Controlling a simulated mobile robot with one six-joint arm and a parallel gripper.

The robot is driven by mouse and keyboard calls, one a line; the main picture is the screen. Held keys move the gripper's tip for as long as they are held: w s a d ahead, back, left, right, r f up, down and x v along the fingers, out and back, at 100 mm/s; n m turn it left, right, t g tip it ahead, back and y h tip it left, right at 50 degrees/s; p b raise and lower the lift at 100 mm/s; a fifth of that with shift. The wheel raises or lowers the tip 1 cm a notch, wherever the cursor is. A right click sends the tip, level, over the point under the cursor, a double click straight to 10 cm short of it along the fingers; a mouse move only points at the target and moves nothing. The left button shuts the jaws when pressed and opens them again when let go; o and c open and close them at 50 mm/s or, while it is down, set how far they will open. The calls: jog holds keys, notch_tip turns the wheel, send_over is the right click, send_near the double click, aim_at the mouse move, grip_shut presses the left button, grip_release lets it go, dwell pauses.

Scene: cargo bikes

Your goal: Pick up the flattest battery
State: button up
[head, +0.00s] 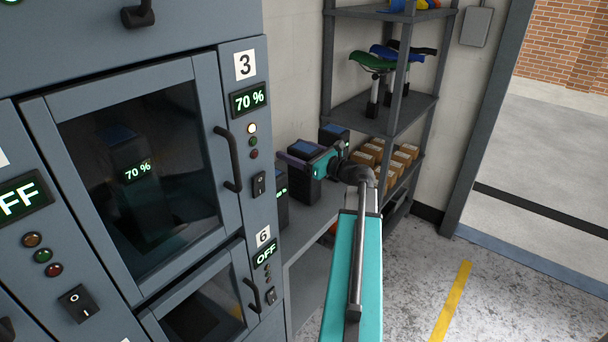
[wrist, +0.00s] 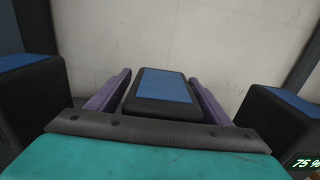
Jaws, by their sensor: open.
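Three dark batteries with blue tops stand in a row on a grey bench beside the lockers. My gripper (head: 312,161) is at the middle battery (head: 306,188). In the wrist view its purple fingers are open, one on each side of this battery (wrist: 165,88), with small gaps visible. The middle battery's charge display is hidden. Another battery (wrist: 30,105) stands at the left of the wrist view, its display unseen. The battery at the right (wrist: 283,120) reads 75 %.
Locker 3 (head: 238,160) is shut, its panel reading 70 %; a battery (head: 132,185) reading 70 % stands behind its glass. Locker 6 (head: 262,254) reads OFF. A rack (head: 365,112) with saddles and cardboard boxes stands beyond the bench. The floor (head: 420,265) at the right is clear.

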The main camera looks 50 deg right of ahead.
dwell(0.4)
grip_shut()
jog(key=shift+r, duration=0.1)
